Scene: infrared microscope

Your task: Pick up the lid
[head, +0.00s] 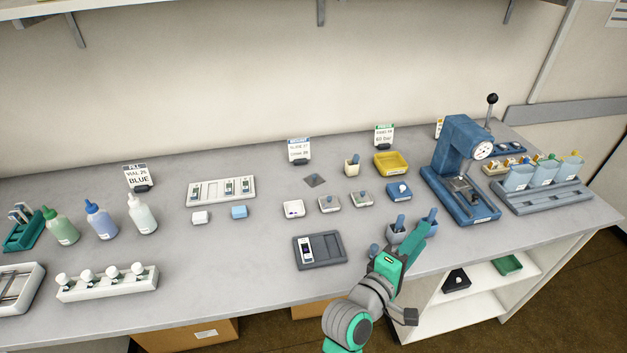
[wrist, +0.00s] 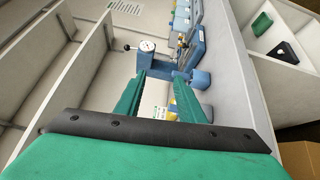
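My gripper (head: 416,238) is over the front edge of the bench, right of centre, by the blue-handled cups. In the wrist view its two green fingers (wrist: 160,78) are apart, with nothing held between them. I cannot tell for sure which thing is the lid. A flat dark square piece (head: 315,181) with a small raised middle lies on the bench behind the small dishes, and it may be the lid. It is well to the left of my gripper and apart from it. A blue dish (head: 399,191) with a white round piece on it sits behind the gripper.
Cups with blue handles (head: 397,233) stand close to my gripper. A blue press (head: 462,160) stands to the right, also in the wrist view (wrist: 158,62). A yellow tray (head: 391,163) is behind, and a dark slide tray (head: 320,251) is left. The bench's left middle has bare room.

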